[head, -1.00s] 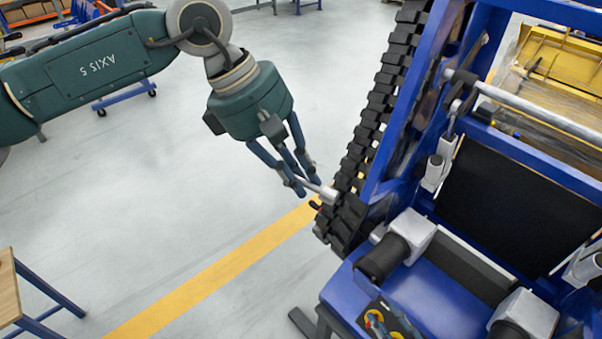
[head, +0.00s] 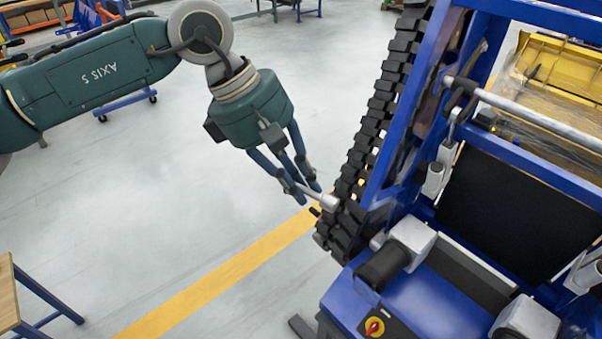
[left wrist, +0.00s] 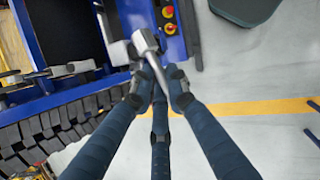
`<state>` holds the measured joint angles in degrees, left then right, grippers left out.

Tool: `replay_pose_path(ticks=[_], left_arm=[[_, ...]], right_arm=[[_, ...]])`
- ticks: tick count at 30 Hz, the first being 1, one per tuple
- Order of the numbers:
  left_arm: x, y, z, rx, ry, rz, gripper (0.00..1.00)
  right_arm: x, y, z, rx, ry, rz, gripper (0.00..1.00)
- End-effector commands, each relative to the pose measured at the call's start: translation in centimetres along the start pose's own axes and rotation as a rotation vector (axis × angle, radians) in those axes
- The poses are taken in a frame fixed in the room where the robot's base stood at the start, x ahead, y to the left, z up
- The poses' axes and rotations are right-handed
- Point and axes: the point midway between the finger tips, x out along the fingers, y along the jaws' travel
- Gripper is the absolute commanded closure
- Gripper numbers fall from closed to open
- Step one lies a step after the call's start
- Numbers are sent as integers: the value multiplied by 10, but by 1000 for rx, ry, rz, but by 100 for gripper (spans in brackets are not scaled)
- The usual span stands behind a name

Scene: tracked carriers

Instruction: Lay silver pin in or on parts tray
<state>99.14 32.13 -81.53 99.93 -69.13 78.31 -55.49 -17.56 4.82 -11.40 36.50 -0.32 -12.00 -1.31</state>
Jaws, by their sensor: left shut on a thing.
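My left gripper (head: 304,191) is shut on the silver pin (head: 325,201), beside the lower end of the black track. The pin has a thicker head and points out past the fingertips to the lower right. In the left wrist view the pin (left wrist: 149,48) shows between the fingertips of my left gripper (left wrist: 158,82), its head away from the fingers. I cannot make out a parts tray in either view. My right gripper is not in view.
The blue tracked carrier (head: 385,165) with its black track (head: 375,130) stands close to the right of the pin. A red knob (head: 374,327) is on its front. A wooden-topped table (head: 8,295) is at lower left. Clear floor with a yellow stripe (head: 220,275) lies between.

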Motion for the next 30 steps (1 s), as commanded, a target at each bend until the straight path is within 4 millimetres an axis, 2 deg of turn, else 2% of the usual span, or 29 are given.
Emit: replay_pose_path(ticks=[6, 11, 14, 21, 25, 30], left_arm=[[0, -2, -2, 6, -2, -3, 100], [6, -23, -27, 91, -25, -42, 100], [13, -51, -54, 205, -56, -92, 100], [26, -140, -113, 553, -142, -237, 100], [30, -180, -130, 709, -178, -299, 100], [32, -205, -139, 814, -203, -338, 100]], right_arm=[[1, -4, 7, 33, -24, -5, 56], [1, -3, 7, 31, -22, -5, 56], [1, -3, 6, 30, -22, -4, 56], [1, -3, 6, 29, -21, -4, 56], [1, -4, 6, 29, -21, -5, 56], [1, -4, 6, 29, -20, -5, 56]])
